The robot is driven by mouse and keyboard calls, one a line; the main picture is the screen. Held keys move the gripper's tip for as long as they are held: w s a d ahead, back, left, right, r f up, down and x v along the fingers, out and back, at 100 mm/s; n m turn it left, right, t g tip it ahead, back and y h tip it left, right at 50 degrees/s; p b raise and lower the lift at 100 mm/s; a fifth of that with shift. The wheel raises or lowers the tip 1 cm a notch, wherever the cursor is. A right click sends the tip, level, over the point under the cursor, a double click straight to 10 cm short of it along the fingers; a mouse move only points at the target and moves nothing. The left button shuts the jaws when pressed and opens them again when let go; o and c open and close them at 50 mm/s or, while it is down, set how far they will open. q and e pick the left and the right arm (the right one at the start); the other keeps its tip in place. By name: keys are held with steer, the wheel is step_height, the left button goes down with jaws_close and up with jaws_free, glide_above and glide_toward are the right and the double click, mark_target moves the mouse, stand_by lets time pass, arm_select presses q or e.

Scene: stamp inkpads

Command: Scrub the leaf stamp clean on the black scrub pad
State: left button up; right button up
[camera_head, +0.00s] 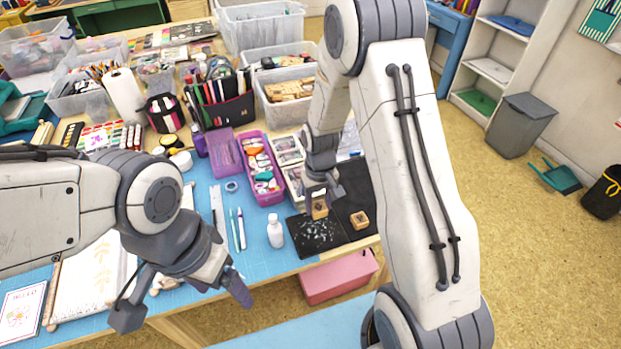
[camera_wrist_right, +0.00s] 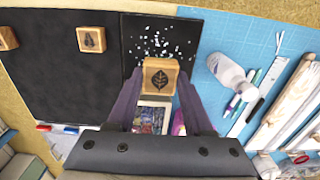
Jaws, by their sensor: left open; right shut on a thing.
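The leaf stamp (camera_wrist_right: 158,77) is a wooden block with a dark leaf on the face toward the wrist camera. My right gripper (camera_head: 319,195) is shut on it, one finger on each side in the right wrist view. The stamp also shows in the head view (camera_head: 320,209), over the far part of the black scrub pad (camera_head: 318,243). White specks lie on the pad, which also shows in the right wrist view (camera_wrist_right: 190,22). I cannot tell whether stamp and pad touch. My left gripper (camera_head: 182,298) is open and empty by the table's front edge.
A dark mat (camera_wrist_right: 60,85) beside the pad bears two other wooden stamps, one with a tree-like mark (camera_wrist_right: 91,39). A purple tray (camera_head: 262,168) and clear boxes crowd behind.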

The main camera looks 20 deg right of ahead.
steer(key=shift+w, duration=0.35)
steer(key=shift+f, duration=0.15)
step_height(320, 180, down, 4)
steer(key=b, duration=0.4)
steer(key=shift+w+f, duration=0.1)
steer(key=shift+f, duration=0.15)
